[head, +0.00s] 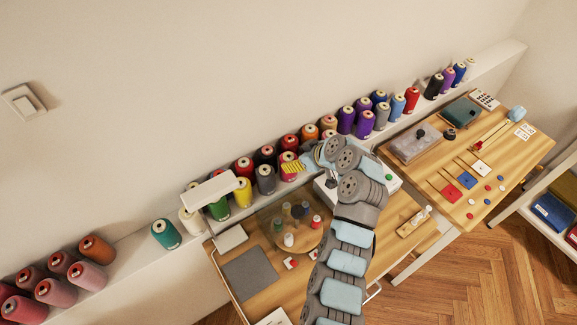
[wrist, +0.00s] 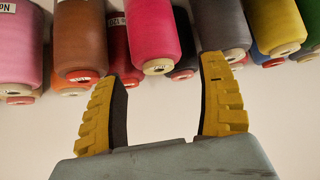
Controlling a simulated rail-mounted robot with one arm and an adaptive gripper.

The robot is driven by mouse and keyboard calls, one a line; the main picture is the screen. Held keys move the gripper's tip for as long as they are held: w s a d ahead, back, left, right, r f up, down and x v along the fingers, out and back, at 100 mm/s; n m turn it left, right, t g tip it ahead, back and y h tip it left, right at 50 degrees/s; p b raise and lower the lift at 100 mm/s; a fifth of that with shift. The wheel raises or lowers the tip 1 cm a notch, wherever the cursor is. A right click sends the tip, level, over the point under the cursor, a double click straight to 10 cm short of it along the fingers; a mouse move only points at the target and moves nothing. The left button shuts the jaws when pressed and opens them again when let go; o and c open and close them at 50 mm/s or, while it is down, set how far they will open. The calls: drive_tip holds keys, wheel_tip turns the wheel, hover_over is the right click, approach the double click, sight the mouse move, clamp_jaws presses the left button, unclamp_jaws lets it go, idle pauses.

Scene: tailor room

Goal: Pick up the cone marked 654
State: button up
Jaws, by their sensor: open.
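Many thread cones stand in a row on the wall ledge in the head view. No label reading 654 can be made out, so I cannot tell which cone it is. In the wrist view, a crimson-pink cone (wrist: 152,32) is between and beyond the fingertips of my open, empty gripper (wrist: 165,70). A dark red cone (wrist: 119,45) with a partly visible label is beside it, behind the left finger. A dark grey cone (wrist: 222,22) is beyond the right finger. In the head view my gripper (head: 292,167) is at the ledge, in front of the red and dark cones.
In the wrist view, an orange cone (wrist: 80,35) and a pink cone (wrist: 20,45) are at left, a yellow cone (wrist: 275,22) at right. Below the ledge, a wooden table (head: 262,285) holds a round stand (head: 290,240) with small spools. A second table (head: 500,165) stands right.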

sight(288, 157)
drive_tip(key=shift+w+x, duration=0.2)
drive_tip(key=shift+x, duration=1.85)
drive_tip(key=shift+w+a+f, duration=0.2)
drive_tip(key=shift+a+f, duration=0.05)
drive_tip(key=shift+f, duration=0.05)
drive_tip(key=c, duration=1)
drive_tip(key=shift+r, duration=0.15)
drive_tip(key=shift+c, duration=0.2)
wheel_tip(288, 157, up, 3)
drive_tip(key=shift+s+d+r, duration=0.1)
drive_tip(key=shift+s+r, duration=0.05)
drive_tip(key=shift+r, duration=0.2)
drive_tip(key=s+d+r+p, duration=0.2)
drive_tip(key=s+r+p, duration=0.1)
drive_tip(key=s+r, duration=0.6)
drive_tip(key=shift+s+d, duration=0.3)
drive_tip(key=shift+s, duration=1.85)
